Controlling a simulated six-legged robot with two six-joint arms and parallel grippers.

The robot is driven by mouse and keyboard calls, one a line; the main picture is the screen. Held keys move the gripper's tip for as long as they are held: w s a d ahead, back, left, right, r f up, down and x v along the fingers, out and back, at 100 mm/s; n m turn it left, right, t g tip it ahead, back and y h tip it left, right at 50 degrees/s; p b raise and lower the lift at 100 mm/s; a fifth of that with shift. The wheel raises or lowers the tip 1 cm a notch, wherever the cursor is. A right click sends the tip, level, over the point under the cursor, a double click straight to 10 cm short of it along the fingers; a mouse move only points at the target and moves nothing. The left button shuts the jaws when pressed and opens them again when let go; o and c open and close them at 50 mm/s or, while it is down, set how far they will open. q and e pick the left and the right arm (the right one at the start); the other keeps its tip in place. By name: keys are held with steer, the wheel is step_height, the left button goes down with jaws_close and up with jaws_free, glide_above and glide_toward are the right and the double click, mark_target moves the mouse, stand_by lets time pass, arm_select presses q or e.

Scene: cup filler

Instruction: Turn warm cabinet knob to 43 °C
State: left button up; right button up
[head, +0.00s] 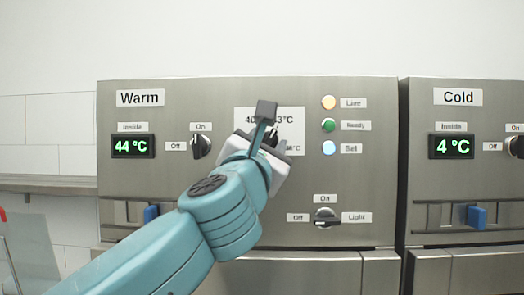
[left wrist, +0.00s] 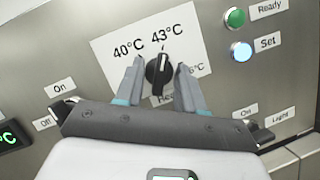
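The warm cabinet's temperature knob (left wrist: 158,75) is black and sits on a white label plate (left wrist: 112,47) marked 40°C and 43°C, with a third mark partly hidden at right. In the left wrist view its pale pointer line points up, near the 43°C mark. My left gripper (left wrist: 159,68) is open, with one finger on each side of the knob and narrow gaps seeming to show. In the head view the left gripper (head: 267,122) covers most of the knob and part of the plate (head: 292,122). My right gripper is not in view.
The Warm display (head: 133,146) reads 44 °C. An On/Off switch (head: 200,146) is left of the plate, a Light switch (head: 326,216) below right. Yellow, green and pale blue lamps (head: 329,148) are at right. The Cold cabinet (head: 458,120) stands farther right.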

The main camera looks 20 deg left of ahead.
arm_select(q)
steer(key=a+b+v, duration=0.1)
steer(key=b+v, duration=0.4)
steer(key=v, duration=1)
steer(key=shift+s+d+f, duration=0.25)
steer(key=shift+s+d, duration=0.1)
steer(key=shift+d, duration=0.1)
steer(key=shift+s, duration=0.1)
